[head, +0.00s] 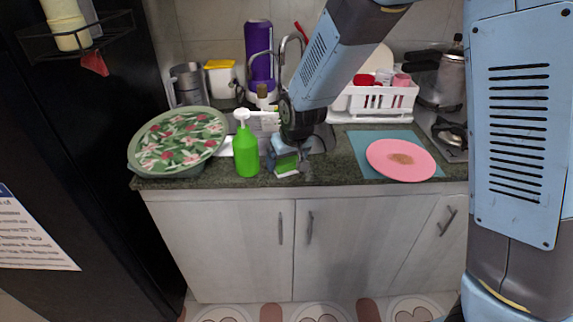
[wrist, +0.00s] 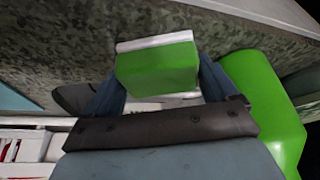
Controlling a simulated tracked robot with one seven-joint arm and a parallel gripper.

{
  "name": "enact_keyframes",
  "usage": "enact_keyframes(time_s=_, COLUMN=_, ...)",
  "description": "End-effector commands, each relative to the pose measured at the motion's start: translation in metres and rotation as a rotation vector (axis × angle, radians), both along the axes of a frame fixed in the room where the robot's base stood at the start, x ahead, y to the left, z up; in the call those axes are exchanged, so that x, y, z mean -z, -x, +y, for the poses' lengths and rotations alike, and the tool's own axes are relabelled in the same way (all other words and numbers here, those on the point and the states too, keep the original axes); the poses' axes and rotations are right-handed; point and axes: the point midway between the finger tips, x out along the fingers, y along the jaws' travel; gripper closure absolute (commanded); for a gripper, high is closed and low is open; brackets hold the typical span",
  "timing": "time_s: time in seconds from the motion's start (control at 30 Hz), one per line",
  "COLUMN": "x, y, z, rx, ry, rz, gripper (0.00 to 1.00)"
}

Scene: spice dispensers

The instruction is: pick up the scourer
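The scourer (head: 286,164) is a small green and white block at the front of the dark counter, just right of the green pump bottle (head: 246,151). In the wrist view the scourer (wrist: 157,68) shows its green face, with a white strip along its far edge. My gripper (head: 285,158) points down at it. In the wrist view the two blue fingers of my gripper (wrist: 160,85) stand on either side of the scourer, close to its edges. I cannot tell whether they press on it, or whether it is clear of the counter.
The green bottle (wrist: 262,105) stands close beside the right finger in the wrist view. A floral tray (head: 178,143) lies at the left. A pink plate (head: 401,160) on a blue mat (head: 362,143) is at the right. A white dish rack (head: 382,100) stands behind.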

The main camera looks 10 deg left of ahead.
Motion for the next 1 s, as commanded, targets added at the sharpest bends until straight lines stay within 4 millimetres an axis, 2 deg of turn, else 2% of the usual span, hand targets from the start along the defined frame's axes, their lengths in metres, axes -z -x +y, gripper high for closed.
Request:
enact_keyframes(time_s=0.07, x=0.000, y=0.000, z=0.000, rx=0.000, ry=0.000, rz=0.000, gripper=0.21)
enact_keyframes(time_s=0.37, x=0.000, y=0.000, z=0.000, rx=0.000, ry=0.000, rz=0.000, gripper=0.50)
enact_keyframes(time_s=0.67, x=-0.006, y=0.000, z=0.000, rx=0.000, ry=-0.002, rz=-0.001, gripper=0.50)
enact_keyframes(time_s=0.87, x=-0.036, y=0.001, z=0.000, rx=0.000, ry=-0.003, rz=-0.003, gripper=0.50)
enact_keyframes(time_s=1.0, x=-0.055, y=0.017, z=-0.010, rx=-0.002, ry=-0.004, rz=-0.002, gripper=0.50)
